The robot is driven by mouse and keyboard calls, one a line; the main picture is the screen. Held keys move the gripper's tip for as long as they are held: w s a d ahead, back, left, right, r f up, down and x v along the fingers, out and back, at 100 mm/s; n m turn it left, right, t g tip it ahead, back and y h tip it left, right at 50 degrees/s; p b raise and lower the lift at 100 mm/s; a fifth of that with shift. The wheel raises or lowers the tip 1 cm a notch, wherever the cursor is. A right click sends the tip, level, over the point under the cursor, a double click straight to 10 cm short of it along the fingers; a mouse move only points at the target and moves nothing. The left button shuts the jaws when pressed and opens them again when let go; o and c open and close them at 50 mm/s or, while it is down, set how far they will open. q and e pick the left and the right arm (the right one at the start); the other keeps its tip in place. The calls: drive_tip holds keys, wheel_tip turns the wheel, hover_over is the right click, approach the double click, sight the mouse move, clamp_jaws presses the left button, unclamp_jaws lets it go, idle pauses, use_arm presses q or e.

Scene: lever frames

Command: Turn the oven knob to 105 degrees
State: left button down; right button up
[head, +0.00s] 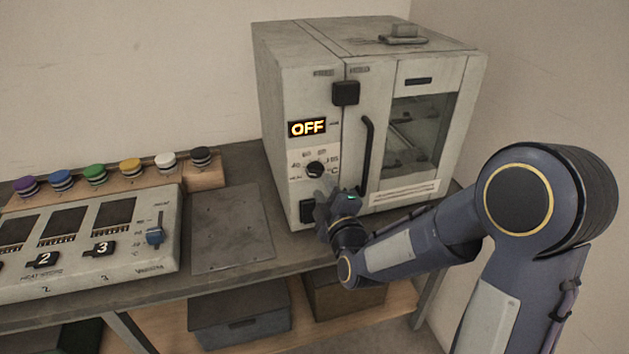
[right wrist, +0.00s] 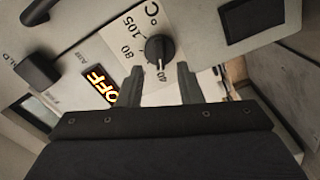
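The oven (head: 285,90) is a pale, worn box on the bench with a lit display (head: 308,127) reading OFF. Its black round knob (head: 316,169) sits below the display; in the right wrist view the knob (right wrist: 160,49) has printed marks 40, 80 and 105 with °C around it. Which mark its pointer faces is hard to tell. My right gripper (head: 328,193) is just in front of and below the knob. In the right wrist view the gripper (right wrist: 159,84) is open, its fingers apart and empty, with the knob ahead between them. My left gripper is not in view.
The oven door has a black vertical handle (head: 367,155) right of the knob. A control box (head: 150,260) with numbered panels and a blue slider stands left. Several coloured buttons (head: 95,172) line the back. A flat grey plate (head: 232,230) lies between. Bins sit on the shelf below.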

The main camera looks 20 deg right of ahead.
sight(317, 175)
drive_tip(key=shift+w+p, duration=0.3)
drive_tip(key=shift+w, duration=1.7)
clamp_jaws()
